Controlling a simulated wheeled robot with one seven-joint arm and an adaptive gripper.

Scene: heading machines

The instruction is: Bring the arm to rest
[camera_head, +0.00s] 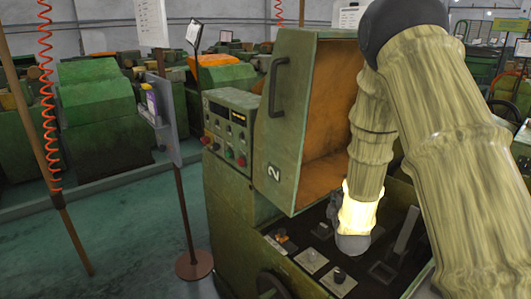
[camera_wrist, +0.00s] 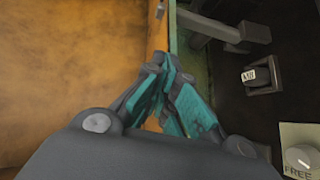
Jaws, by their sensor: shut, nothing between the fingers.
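My arm (camera_head: 455,140) comes down from the upper right in the head view, bent, with its lower end over the machine's dark control deck. My gripper (camera_wrist: 168,68) shows from behind in the wrist view, its teal-padded fingers together and empty. In the head view only a small dark part of it shows beside the glowing wrist ring, close to the lower edge of the open green cover (camera_head: 290,120). The cover's orange inner face (camera_wrist: 75,70) fills the left of the wrist view. I cannot tell whether the fingers touch the cover's edge.
The deck carries knobs and switches, including a black switch (camera_wrist: 262,78) and a knob on a plate marked FREE (camera_wrist: 298,158). A button panel (camera_head: 232,125) is left of the cover. A sign stand (camera_head: 178,180) and brown pole (camera_head: 40,130) stand left. Floor between them is clear.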

